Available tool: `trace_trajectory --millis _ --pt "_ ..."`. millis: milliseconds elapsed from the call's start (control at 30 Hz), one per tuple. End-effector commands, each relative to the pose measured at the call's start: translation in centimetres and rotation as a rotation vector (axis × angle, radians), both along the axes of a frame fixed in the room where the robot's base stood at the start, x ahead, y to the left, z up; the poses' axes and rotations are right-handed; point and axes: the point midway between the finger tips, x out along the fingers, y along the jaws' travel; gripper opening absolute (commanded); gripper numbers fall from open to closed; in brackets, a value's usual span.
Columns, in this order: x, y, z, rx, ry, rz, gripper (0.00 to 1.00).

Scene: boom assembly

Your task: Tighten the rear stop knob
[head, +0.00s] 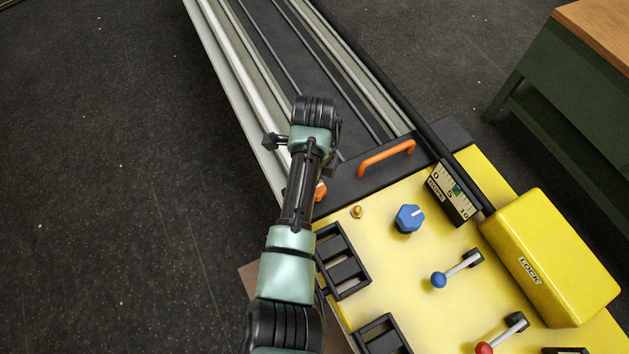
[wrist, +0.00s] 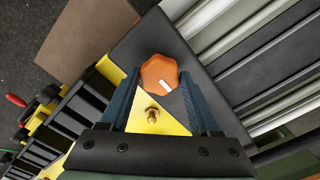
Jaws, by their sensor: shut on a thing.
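The orange knob (wrist: 160,75), which I take to be the rear stop knob, has a white mark on its face and sits on a dark plate at the end of the rails. In the head view only an orange edge of it (head: 321,190) shows beside my arm. My gripper (wrist: 160,80) has its blue fingers on either side of the knob and is shut on it. In the head view my arm hides the fingers. I cannot tell how tight the knob is.
A brass fitting (head: 357,211) and a blue knob (head: 410,218) stand on the yellow panel. An orange handle (head: 387,156), a scale (head: 452,192), levers (head: 457,268) and a yellow LOCK box (head: 549,257) are to the right. Dark floor lies open at left.

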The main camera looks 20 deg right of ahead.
Motion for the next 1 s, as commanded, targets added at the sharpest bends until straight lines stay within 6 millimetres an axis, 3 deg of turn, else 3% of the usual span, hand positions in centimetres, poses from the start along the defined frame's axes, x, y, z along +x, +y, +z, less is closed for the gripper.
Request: trace_trajectory --millis 300,333,467,800,1000 --pt "0.0 -0.1 0.0 0.000 0.000 -0.006 0.08" --pt "0.0 -0.1 0.0 0.001 -0.001 -0.006 0.69" --pt "0.0 -0.1 0.0 0.001 -0.001 -0.005 0.92" --pt "0.0 0.0 0.2 0.000 -0.001 -0.003 0.93" --pt "0.2 0.0 2.7 -0.001 -0.007 -0.004 0.93"
